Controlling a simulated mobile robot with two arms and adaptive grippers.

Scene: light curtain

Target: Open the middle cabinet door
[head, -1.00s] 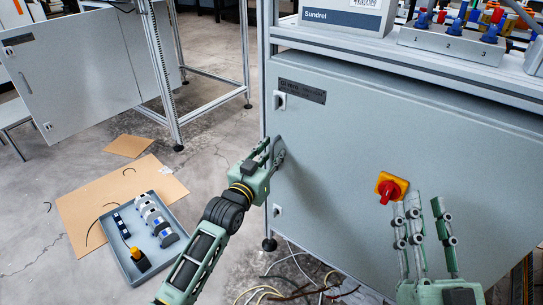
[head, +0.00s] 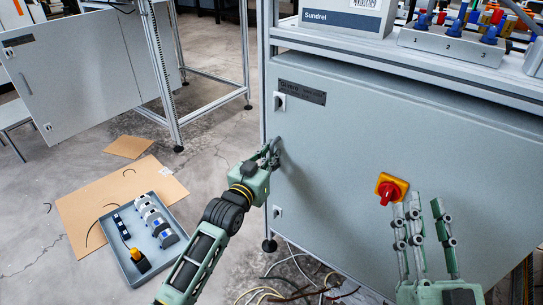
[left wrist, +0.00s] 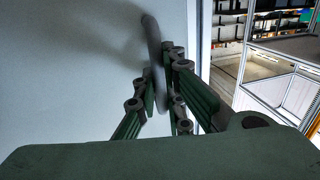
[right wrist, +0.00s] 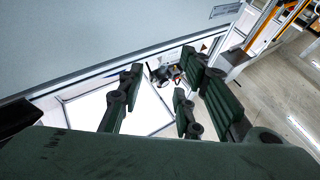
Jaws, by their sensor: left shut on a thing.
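The middle cabinet door (head: 335,165) is a large grey panel that fills the right half of the head view and looks closed. Its handle, a slim grey bar (left wrist: 152,38), stands near the door's left edge. My left gripper (head: 271,153) is at this edge with its fingers on either side of the bar, shut on it; in the left wrist view the fingers (left wrist: 157,88) flank the bar. In the head view the gripper mostly hides the handle. My right gripper (head: 420,212) is open and empty in front of the door's lower right; its spread fingers show in the right wrist view (right wrist: 158,88).
A red rotary switch on a yellow plate (head: 390,188) is just above my right gripper's fingers. Cables (head: 290,290) lie on the floor below the cabinet. A grey tray of parts (head: 130,262) lies on cardboard at left.

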